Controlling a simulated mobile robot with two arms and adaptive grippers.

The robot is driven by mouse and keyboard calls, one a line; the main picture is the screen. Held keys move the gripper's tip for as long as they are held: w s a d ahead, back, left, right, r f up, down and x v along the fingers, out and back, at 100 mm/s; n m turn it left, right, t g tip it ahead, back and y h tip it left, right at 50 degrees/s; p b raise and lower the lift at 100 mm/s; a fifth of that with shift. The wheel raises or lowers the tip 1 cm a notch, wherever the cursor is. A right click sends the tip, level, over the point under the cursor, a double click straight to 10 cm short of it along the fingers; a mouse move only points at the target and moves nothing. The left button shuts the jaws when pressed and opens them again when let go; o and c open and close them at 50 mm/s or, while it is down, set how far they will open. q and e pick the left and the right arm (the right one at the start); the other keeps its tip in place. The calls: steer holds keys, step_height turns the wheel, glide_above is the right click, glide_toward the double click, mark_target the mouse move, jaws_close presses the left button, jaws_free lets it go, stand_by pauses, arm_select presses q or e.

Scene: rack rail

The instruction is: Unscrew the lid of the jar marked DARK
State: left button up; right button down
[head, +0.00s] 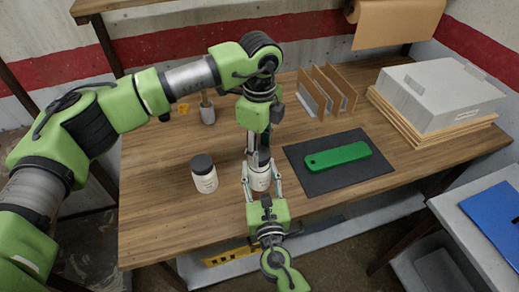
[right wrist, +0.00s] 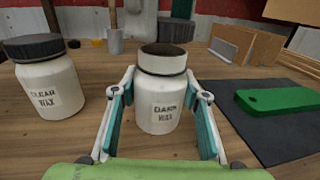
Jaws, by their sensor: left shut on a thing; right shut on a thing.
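The white jar marked DARK WAX (right wrist: 158,112) stands upright between the two fingers of my right gripper (head: 262,182), which is shut on its body. Its neck is bare and its brown top surface shows in the right wrist view. A dark ribbed lid (right wrist: 175,31) shows just behind and above the rim, apart from the jar. My left gripper (head: 258,152) points down over the jar from above and is shut on this lid. Its fingers partly hide the lid in the head view.
The jar marked CLEAR WAX (head: 204,176) stands to the left with its black lid on. A green bar (head: 338,156) lies on a dark mat (head: 312,184) at right. A cup (head: 207,112), upright panels (head: 322,92) and a grey box (head: 428,92) stand behind.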

mark_target(260, 153)
arm_select(q)
steer(key=shift+r, duration=2)
arm_select(e)
steer(key=c, duration=1.1)
jaws_free()
